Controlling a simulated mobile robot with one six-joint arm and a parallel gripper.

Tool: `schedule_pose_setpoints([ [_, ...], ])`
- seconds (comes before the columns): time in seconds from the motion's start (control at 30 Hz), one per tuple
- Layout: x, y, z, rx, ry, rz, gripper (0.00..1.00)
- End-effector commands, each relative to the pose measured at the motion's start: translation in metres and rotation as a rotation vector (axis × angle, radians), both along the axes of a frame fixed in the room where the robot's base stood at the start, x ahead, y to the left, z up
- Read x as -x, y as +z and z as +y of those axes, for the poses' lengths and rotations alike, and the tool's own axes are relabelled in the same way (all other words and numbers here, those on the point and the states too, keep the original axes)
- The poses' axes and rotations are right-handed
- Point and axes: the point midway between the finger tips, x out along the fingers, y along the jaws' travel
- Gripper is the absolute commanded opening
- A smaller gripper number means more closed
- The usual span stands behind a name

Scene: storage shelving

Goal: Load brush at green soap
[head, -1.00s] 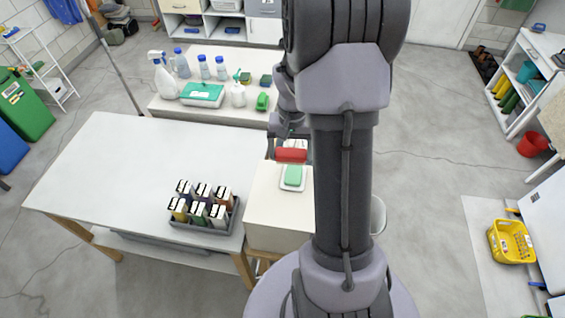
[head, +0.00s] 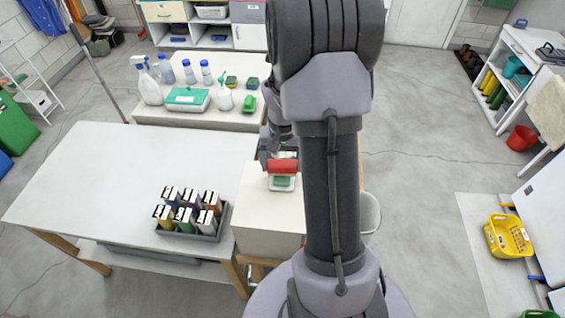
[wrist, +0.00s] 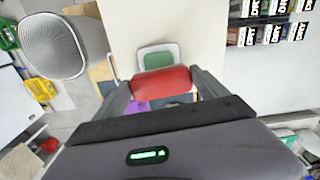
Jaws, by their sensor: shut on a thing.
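My gripper (wrist: 160,88) is shut on a red brush (wrist: 162,82), which lies crosswise between the two fingers in the wrist view. In the head view the red brush (head: 283,167) is just behind and partly in front of a green soap (head: 282,182). The soap lies in a white dish (head: 271,186) on a cream block-like stand. In the wrist view the green soap (wrist: 159,57) sits in its dish (wrist: 145,52) right beyond the brush. The brush overlaps the dish's edge there; I cannot tell whether they touch. The brush's bristles are hidden.
A white table (head: 130,175) stands left of the stand (head: 268,222), with a grey tray (head: 205,236) of labelled boxes on it. Behind is a counter with bottles, a spray bottle (head: 147,82) and a green-lidded box (head: 187,97). A yellow basket (head: 508,238) lies far right.

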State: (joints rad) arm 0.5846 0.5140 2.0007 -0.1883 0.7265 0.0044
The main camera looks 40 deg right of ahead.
Motion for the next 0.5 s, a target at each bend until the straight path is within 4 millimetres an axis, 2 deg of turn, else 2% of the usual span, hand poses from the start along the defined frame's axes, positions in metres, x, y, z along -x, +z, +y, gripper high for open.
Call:
schedule_pose_setpoints([
  [0.5,0.0000,-0.0040,0.0000,0.000,0.000,0.000,0.51],
])
